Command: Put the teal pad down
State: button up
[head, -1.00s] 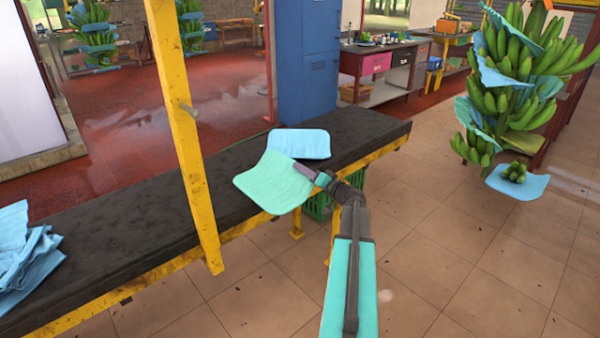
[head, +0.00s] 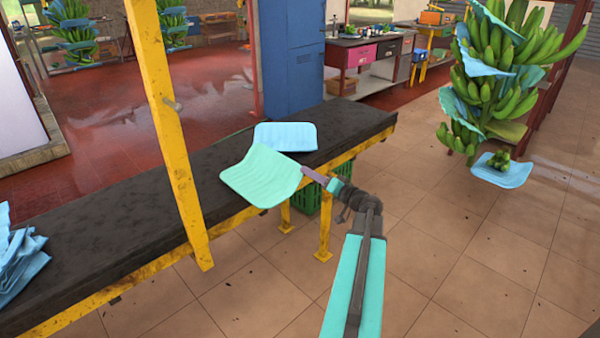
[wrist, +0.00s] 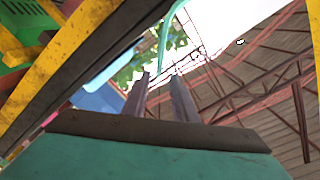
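My gripper (head: 304,171) is at the pad's right edge. In the wrist view my gripper (wrist: 160,76) has its two fingers apart, with a clear gap between them. The teal pad (wrist: 166,36) shows there as a thin edge just past the fingertips, apparently not pinched. A light blue pad (head: 285,136) lies flat on the bench just behind the teal one.
A yellow post (head: 170,130) rises at the bench front, left of the pad. A stack of blue sheets (head: 18,255) lies at the bench's left end. A green crate (head: 307,195) is under the bench. A banana stem (head: 490,85) with blue pads hangs at right. Tiled floor is open.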

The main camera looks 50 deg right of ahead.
jog(key=shift+s, duration=0.65)
jog(key=shift+c, duration=0.4)
